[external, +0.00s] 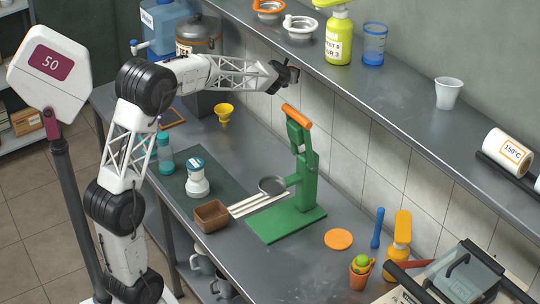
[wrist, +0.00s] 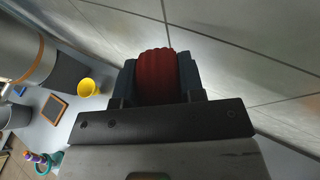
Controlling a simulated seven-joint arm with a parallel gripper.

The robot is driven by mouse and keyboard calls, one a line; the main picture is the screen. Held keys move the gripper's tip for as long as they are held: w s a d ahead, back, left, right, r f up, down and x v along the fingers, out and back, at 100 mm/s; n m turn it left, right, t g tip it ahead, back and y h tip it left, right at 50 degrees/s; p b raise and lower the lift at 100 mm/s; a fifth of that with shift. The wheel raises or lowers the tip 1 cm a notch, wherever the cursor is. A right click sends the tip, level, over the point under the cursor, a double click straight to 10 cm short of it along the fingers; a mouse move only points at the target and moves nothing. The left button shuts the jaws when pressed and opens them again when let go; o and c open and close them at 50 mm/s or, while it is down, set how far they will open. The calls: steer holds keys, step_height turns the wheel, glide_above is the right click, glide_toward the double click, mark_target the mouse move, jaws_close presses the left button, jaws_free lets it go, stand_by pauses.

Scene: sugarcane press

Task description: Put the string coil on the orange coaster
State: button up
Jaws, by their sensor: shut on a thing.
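The string coil (wrist: 157,76) is a dark red ribbed bundle in the wrist view. My gripper (wrist: 158,82) is shut on it, with a dark finger on either side. In the external view my gripper (external: 290,76) is raised by the wall, just below the front of the upper shelf; I cannot make out the coil there. The orange coaster (external: 338,239) is a flat round disc on the counter, right of the green press base, well below and to the right of my gripper. Nothing lies on it.
The green press (external: 300,170) with its orange handle stands between my gripper and the coaster. An orange cup (external: 360,272), a blue tool (external: 377,228) and an orange bottle (external: 398,240) stand right of the coaster. The upper shelf (external: 400,115) overhangs the back. A yellow funnel (external: 224,112) stands left.

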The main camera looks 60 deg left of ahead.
steer(key=w+d+r+m+t+h, duration=0.1)
steer(key=d+r+h, duration=0.15)
steer(key=d, duration=0.45)
steer(key=w+d+r+m+h, duration=0.15)
steer(key=d+r, duration=0.25)
steer(key=d, duration=0.4)
steer(key=d+f+m+t+h, duration=0.1)
steer(key=d+f+m, duration=0.15)
steer(key=d, duration=0.95)
steer(key=d+f+m+h, duration=0.1)
steer(key=d+f, duration=0.2)
steer(key=d, duration=1)
steer(key=shift+s+d+f, duration=0.8)
steer(key=shift+s+f, duration=0.25)
steer(key=shift+f, duration=3.5)
steer(key=shift+s+d+f, duration=0.75)
steer(key=shift+s+f, duration=0.3)
steer(key=shift+f, duration=3.45)
steer(key=s+f+n+g+y, duration=0.2)
steer(key=s+f+n+y, duration=0.2)
steer(key=s+f, duration=0.3)
steer(key=s+f+n+g+y, duration=0.1)
steer(key=s+f+n+y, duration=0.3)
steer(key=s, duration=1.4)
step_height(320, 180, down, 4)
steer(key=shift+s+d+r+n+g+y, duration=0.1)
steer(key=shift+s+d+n+g+y, duration=0.1)
steer(key=shift+n+g+y, duration=0.15)
